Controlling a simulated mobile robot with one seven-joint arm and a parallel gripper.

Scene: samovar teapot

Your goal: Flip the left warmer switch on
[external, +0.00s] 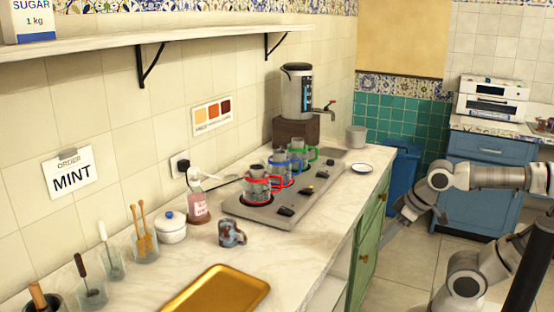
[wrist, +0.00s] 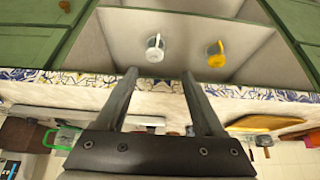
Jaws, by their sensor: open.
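The grey warmer plate (external: 262,217) lies on the counter in the external view. Three glass pots stand on it in a row: red-handled (external: 257,186), blue-handled (external: 279,168) and green-handled (external: 298,152). Dark switches sit along its front edge, one by each pot. The left switch (external: 286,211) is nearest the red-handled pot; its on or off position is too small to tell. My gripper (wrist: 159,74) is open and empty in the wrist view. In the external view it hangs right of the counter's front, apart from the plate and its switches.
A samovar (external: 297,92) stands behind the plate. A gold tray (external: 218,292), a blue-lidded pot (external: 171,229) and a patterned mug (external: 231,234) are on the counter. The wrist view shows an open shelf with a white cup (wrist: 155,48) and a yellow cup (wrist: 216,54).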

